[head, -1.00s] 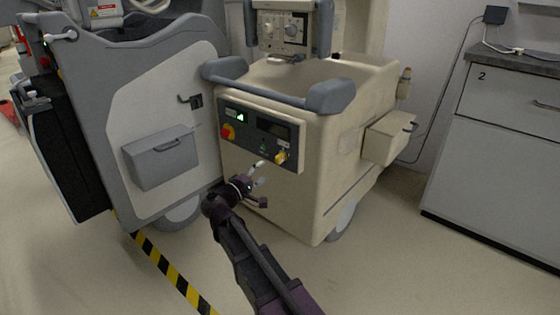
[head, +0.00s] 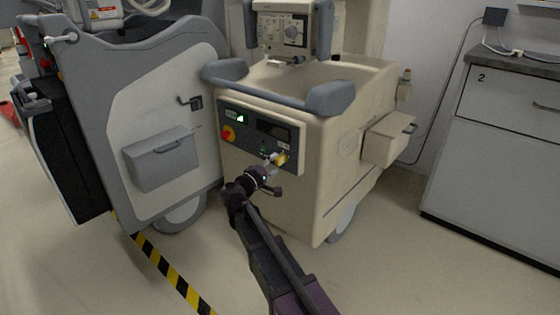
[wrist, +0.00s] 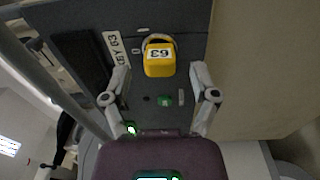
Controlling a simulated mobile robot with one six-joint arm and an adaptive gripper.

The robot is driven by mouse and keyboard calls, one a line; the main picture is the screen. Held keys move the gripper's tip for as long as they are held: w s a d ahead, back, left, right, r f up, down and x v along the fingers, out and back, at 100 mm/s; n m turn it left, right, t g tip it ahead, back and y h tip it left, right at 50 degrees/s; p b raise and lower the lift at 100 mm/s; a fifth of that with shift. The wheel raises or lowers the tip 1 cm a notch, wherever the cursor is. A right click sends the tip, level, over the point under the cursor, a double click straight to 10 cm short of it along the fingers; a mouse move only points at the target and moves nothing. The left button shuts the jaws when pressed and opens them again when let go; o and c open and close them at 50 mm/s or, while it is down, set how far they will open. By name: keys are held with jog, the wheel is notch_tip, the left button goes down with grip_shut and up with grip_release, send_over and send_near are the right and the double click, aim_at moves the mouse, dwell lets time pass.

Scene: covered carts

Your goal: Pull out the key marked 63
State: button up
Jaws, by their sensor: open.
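The key marked 63 has a yellow head (wrist: 159,62) with a white number label, and sits at the dark control panel (wrist: 185,22) in the wrist view. A tag reading KEY 63 (wrist: 113,45) is on the panel beside it. No contact shows. The key's shaft is hidden.
The panel (head: 238,147) is on the beige cart (head: 330,190) and also bears a red knob on yellow (head: 228,133), a display and a green button (wrist: 165,101). A grey cart (head: 100,85) stands close on the left. A drawer cabinet (head: 500,155) stands right.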

jog(key=shift+x, duration=1.2)
grip_shut()
dwell(0.3)
jog(key=shift+s+a, duration=0.15)
jog(key=shift+s, duration=0.05)
jog(key=shift+v, duration=0.75)
jog(key=shift+s+a, duration=0.4)
jog(key=shift+s, duration=0.15)
jog(key=shift+v, duration=0.75)
